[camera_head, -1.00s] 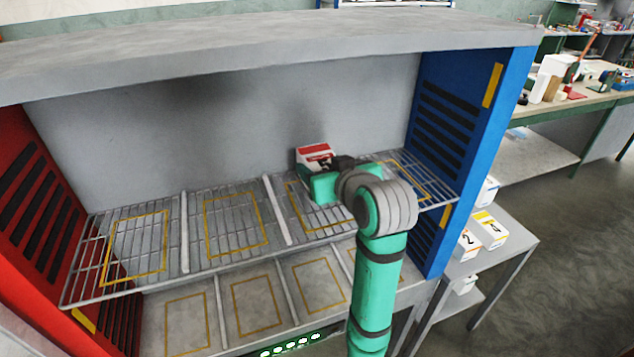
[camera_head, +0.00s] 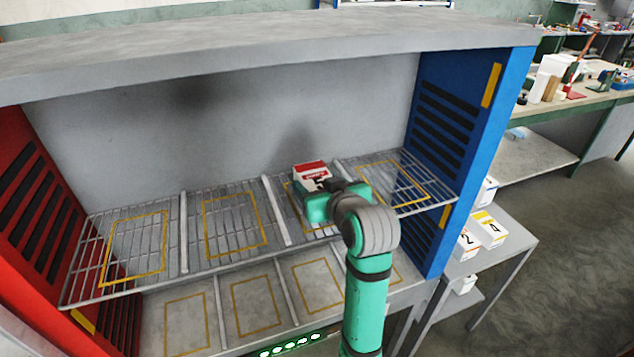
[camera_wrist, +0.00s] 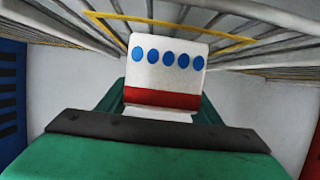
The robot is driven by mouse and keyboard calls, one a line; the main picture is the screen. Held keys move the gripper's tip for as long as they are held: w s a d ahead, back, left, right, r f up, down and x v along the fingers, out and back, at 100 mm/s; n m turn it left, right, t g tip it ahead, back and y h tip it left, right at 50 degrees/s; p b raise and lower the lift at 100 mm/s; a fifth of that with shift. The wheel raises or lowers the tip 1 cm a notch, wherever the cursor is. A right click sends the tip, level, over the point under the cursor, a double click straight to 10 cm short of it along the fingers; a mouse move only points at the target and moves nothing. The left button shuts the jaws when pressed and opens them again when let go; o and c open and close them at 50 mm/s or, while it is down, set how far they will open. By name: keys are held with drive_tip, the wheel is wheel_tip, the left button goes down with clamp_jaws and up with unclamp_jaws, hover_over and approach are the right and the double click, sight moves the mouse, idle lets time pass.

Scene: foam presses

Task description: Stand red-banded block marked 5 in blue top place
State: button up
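The red-banded block (camera_head: 311,175) is white with a red top part in the head view. In the wrist view the block (camera_wrist: 168,65) shows a row of several blue dots above a red band. My green gripper (camera_head: 318,204) is shut on it, with a finger on each side. The block is over the third place from the left on the upper wire rack. I cannot tell whether it touches the rack. The upper place (camera_head: 398,188) nearest the blue side wall (camera_head: 465,125) is empty and outlined in yellow.
Upright dividers (camera_head: 275,212) separate the upper places; the two left ones are empty. A grey top panel (camera_head: 250,55) hangs over the rack. A red wall (camera_head: 35,200) closes the left side. A side table (camera_head: 510,250) at the right holds several white blocks.

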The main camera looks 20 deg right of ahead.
drive_tip(key=o, duration=0.4)
drive_tip(key=shift+d, duration=0.1)
drive_tip(key=shift+c, duration=0.2)
drive_tip(key=shift+r, duration=0.1)
drive_tip(key=shift+s+d+r, duration=0.1)
drive_tip(key=shift+s+r, duration=0.1)
drive_tip(key=v, duration=1)
drive_tip(key=shift+s+a+r, duration=0.1)
drive_tip(key=shift+s+a, duration=0.15)
drive_tip(key=shift+s, duration=0.1)
drive_tip(key=shift+s+d+r, duration=0.1)
drive_tip(key=shift+s+d, duration=0.1)
drive_tip(key=shift+s, duration=0.2)
drive_tip(key=shift+w, duration=0.1)
